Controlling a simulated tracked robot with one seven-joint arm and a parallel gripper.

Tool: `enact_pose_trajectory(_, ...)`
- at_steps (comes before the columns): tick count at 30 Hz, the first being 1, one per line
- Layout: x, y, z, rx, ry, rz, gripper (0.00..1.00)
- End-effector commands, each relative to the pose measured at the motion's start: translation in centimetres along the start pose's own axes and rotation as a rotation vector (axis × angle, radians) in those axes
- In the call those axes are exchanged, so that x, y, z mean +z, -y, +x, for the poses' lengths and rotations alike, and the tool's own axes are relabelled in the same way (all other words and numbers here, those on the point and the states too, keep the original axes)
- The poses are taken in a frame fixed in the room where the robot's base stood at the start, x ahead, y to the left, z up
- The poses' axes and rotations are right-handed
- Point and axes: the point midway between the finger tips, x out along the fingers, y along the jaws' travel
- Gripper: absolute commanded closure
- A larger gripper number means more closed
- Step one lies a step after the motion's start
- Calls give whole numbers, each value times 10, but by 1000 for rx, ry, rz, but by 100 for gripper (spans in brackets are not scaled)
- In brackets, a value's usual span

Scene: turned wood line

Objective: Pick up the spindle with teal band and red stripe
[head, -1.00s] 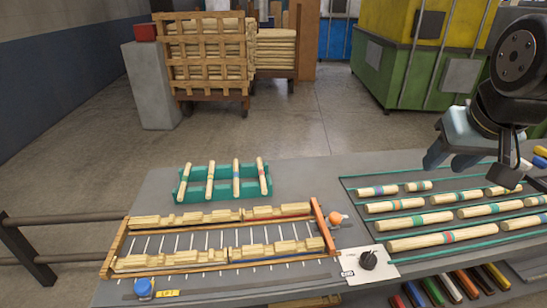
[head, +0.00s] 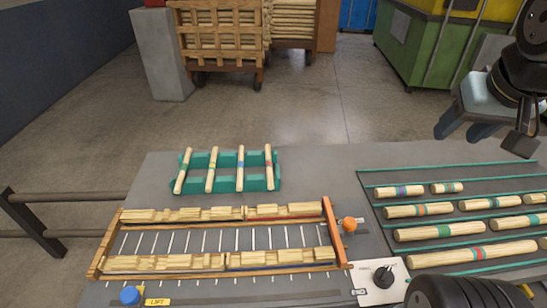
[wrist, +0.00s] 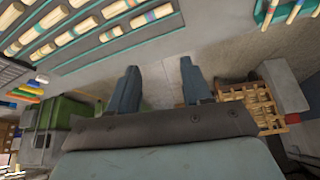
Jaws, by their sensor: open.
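A long pale wooden spindle (head: 462,254) lies in the front row of the sorting area at right. Its middle band looks red with teal beside it, the closest match to the named one, though the small picture leaves some doubt. My gripper (head: 484,140) is open and empty above the far side of these rows, apart from every spindle. In the wrist view my gripper (wrist: 158,68) shows two spread fingers with bare floor between them. Spindle rows also show there at upper left, but I cannot tell which is the named one.
A wooden frame (head: 335,232) with pale sticks lies in front, beside an orange knob (head: 349,224) and a control box (head: 368,292). Teal rails (head: 450,166) divide the spindle rows.

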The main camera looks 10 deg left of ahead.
Motion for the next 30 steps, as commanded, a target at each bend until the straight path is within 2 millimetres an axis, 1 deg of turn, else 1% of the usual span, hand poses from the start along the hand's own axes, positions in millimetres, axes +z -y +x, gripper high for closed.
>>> enact_pose_trajectory(4,-10,7,7,-16,12,-5,51)
enact_pose_trajectory(14,-48,44,40,-62,53,-23,51)
enact_pose_trajectory(18,-62,65,56,-75,69,-32,51)
enact_pose_trajectory(23,-74,93,75,-86,86,-47,51)
enact_pose_trajectory(30,-86,142,104,-94,107,-74,51)
